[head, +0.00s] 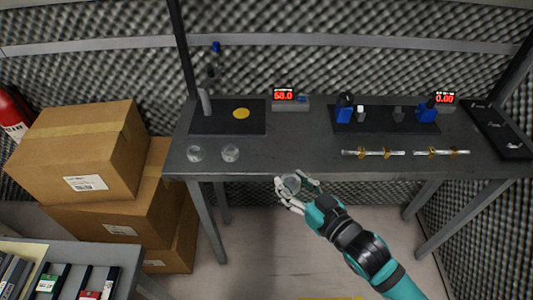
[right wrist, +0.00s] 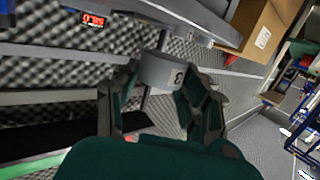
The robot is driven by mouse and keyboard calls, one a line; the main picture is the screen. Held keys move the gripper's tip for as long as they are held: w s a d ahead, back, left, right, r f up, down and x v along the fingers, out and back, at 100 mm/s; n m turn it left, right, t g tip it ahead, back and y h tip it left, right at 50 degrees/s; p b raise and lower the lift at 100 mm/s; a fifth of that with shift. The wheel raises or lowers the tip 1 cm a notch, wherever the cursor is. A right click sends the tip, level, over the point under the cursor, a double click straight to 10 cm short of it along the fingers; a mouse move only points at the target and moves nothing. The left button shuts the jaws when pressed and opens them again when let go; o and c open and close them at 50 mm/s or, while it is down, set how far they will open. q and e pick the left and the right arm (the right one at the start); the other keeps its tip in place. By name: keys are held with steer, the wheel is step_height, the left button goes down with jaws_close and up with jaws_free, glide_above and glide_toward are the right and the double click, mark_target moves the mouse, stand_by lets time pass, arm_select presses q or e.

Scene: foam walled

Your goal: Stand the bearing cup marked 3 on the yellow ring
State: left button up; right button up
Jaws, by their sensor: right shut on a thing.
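The bearing cup marked 3 (right wrist: 160,72) is a grey cylinder with a dark 3 on its side. My right gripper (right wrist: 157,86) is shut on it, a finger on each side. In the head view the cup (head: 291,184) is held in front of the table's front edge, and my right gripper (head: 298,188) reaches up from below right. The yellow ring (head: 241,113) looks like a flat yellow disc on the black mat at the table's left, up and left of the cup. Nothing stands on it. My left gripper is in neither view.
Two more cups (head: 195,153) (head: 230,153) stand near the table's front left edge. A grey post (head: 205,102) rises left of the ring. A red display (head: 284,95) stands right of the mat. Metal rods (head: 373,152) lie at front right. Cardboard boxes (head: 85,150) are stacked at left.

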steer(key=p, duration=0.1)
glide_above(268, 158)
steer(key=s, duration=0.2)
steer(key=shift+w+d+f, duration=0.25)
steer(key=shift+d+f, duration=0.05)
steer(key=shift+f, duration=0.25)
steer(key=shift+p+x, duration=0.3)
steer(key=shift+x, duration=0.65)
steer(key=shift+d+f, duration=0.2)
steer(key=shift+f, duration=0.7)
steer(key=shift+f+p, duration=0.3)
steer(key=shift+p, duration=0.2)
steer(key=shift+f, duration=0.25)
steer(key=shift+f, duration=0.1)
